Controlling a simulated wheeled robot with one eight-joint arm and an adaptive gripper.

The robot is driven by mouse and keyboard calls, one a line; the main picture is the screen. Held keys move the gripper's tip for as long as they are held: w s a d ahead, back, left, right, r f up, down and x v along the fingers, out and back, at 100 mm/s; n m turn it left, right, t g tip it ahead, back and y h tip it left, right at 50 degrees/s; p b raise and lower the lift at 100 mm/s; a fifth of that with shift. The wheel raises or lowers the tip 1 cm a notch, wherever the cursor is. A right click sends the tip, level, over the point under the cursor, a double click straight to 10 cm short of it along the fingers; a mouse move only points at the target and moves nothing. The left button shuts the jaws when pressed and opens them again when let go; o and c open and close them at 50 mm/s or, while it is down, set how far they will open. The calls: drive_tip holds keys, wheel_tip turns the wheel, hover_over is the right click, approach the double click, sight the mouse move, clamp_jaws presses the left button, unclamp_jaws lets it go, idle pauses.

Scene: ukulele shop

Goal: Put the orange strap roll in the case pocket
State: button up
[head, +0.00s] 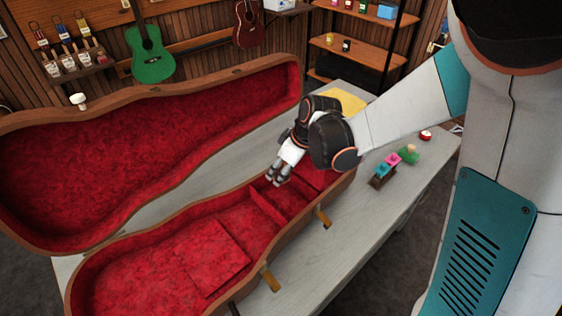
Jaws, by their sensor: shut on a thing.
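The open instrument case (160,228) lies on the table with red plush lining; its lid (150,140) leans open at the back left. A red divider (267,206) crosses its lower half and bounds a pocket (284,201) towards the narrow end. My gripper (277,181) points down over this pocket, near the case's back wall. It is shut on the orange strap roll, which the fingers hide almost wholly. I cannot tell how far the fingertips are above the pocket floor.
A red flap (215,258) lies in the wide part of the case. Latches (323,218) stick out at the front edge. Small blocks in a dark holder (382,178), a green item (408,154) and a red item (425,135) stand right of the case. A yellow cloth (345,101) lies behind my gripper.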

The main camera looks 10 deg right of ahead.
drive_tip(key=shift+f+b, duration=4.8)
drive_tip(key=shift+f, duration=1.4)
drive_tip(key=o, duration=1.2)
drive_tip(key=shift+c, duration=0.2)
drive_tip(key=shift+o, duration=0.2)
drive_tip(key=o, duration=0.4)
drive_tip(key=shift+c, duration=0.2)
drive_tip(key=shift+o, duration=0.2)
wheel_tip(320, 180, up, 7)
drive_tip(key=p, duration=0.4)
drive_tip(key=shift+p, duration=0.4)
